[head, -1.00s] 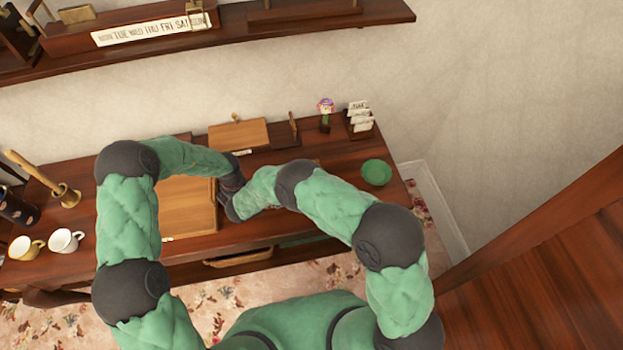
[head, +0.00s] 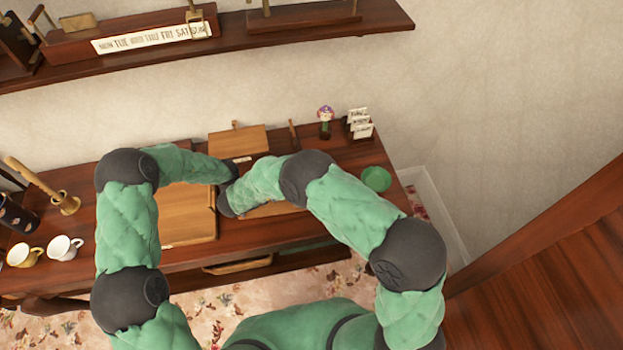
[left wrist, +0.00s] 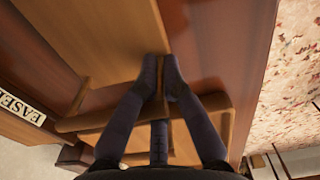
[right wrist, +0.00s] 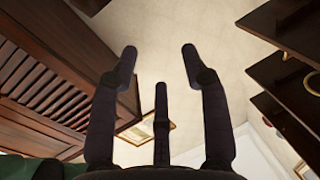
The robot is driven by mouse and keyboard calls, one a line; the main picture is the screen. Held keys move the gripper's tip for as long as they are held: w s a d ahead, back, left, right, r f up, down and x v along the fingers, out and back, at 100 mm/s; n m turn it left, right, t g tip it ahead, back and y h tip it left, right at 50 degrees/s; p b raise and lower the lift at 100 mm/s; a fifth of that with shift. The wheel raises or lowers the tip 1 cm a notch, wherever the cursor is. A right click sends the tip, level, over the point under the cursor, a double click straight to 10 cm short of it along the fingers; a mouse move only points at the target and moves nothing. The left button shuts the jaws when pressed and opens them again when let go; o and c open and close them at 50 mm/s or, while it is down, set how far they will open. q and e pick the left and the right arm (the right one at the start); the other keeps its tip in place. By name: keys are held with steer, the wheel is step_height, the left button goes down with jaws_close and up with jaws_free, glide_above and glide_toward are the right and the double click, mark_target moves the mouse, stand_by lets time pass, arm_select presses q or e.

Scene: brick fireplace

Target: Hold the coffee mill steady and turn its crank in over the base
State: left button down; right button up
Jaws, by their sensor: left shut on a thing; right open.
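I cannot make out the coffee mill or its crank in any view. In the left wrist view, my left gripper (left wrist: 161,78) is shut on a thin wooden bar (left wrist: 160,92) of a framed wooden piece (left wrist: 90,124). A broad light-brown panel (left wrist: 95,35) lies beside it; this may be the panel on the table (head: 187,212) in the head view. In the right wrist view, my right gripper (right wrist: 158,55) is open, with nothing between its fingers. In the head view, my forearms meet over the table and hide both grippers' fingertips.
A wall shelf (head: 300,30) runs above.

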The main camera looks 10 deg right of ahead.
steer(key=shift+r, duration=0.75)
